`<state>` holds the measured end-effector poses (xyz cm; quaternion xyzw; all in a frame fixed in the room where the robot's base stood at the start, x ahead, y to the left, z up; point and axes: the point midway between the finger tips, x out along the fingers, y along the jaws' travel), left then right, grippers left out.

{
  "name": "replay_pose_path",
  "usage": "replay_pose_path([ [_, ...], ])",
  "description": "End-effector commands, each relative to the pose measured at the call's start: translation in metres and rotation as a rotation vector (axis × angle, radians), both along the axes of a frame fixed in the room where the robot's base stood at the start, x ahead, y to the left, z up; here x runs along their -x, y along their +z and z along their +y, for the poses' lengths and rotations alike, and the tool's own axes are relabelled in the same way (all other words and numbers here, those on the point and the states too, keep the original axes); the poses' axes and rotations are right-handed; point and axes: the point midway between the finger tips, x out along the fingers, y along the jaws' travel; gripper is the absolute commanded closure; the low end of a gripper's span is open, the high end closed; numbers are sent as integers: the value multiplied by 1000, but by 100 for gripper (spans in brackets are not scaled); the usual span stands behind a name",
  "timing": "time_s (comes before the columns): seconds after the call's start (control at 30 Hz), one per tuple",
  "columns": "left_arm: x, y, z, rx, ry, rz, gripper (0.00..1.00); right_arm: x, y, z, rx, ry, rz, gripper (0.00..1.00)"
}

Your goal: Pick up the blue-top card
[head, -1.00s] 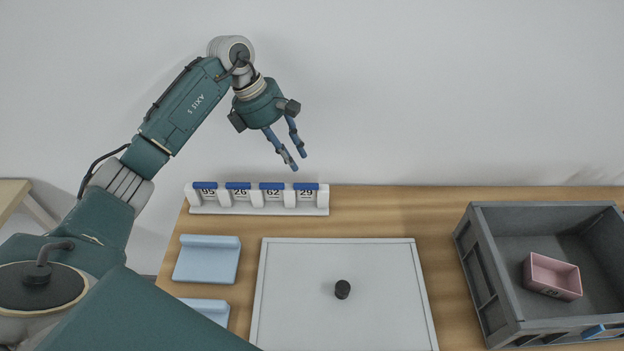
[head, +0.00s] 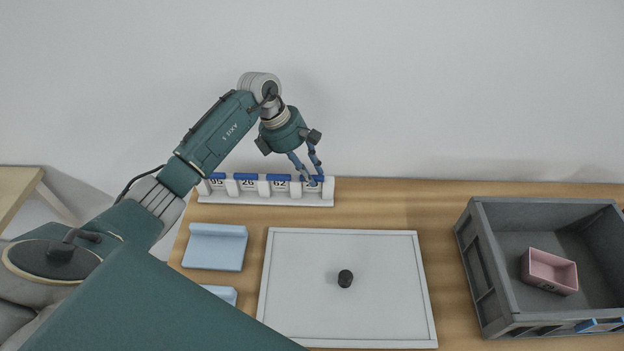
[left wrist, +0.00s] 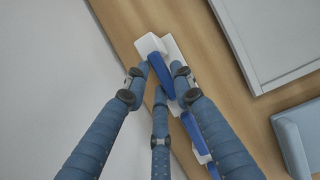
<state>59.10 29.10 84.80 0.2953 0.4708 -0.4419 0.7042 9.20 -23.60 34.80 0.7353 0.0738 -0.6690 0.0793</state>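A white rack (head: 265,199) at the table's back left holds a row of several number cards with blue tops, such as the one marked 26 (head: 248,177). My left gripper (head: 316,179) is at the rack's right end, fingers pointing down over the last card and partly hiding it. The fingers look open; I cannot tell whether any touches the card. My right gripper is not in view.
A pale board (head: 300,300) with a small black knob (head: 345,278) lies in front of the rack. Light blue holders (head: 215,250) are at its left. A grey crate (head: 485,270) at the right holds a pink box (head: 550,272). The table's back right is clear.

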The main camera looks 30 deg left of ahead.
Motion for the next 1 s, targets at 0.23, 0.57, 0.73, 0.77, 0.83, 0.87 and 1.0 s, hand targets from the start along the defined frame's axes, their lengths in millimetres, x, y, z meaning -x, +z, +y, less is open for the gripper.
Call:
replay_pose_path([
  [0.23, 0, 1, 0, 0, 0, 0, 98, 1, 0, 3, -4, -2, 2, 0],
  [0.57, -1, 9, 0, 0, -1, -3, 98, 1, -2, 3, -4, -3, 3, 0],
  [0.73, -1, 30, 1, -2, -1, -6, 98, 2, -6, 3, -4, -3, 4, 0],
  [0.77, -1, 35, 1, -2, 0, -6, 98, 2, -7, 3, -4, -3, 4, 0],
  [0.83, -1, 49, 1, -1, -1, -5, 98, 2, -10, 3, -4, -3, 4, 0],
  [0.87, -2, 55, 1, -2, 0, -7, 98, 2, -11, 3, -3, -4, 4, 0],
  [1.0, -1, 88, 1, -2, -1, -7, 98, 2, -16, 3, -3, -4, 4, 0],
])
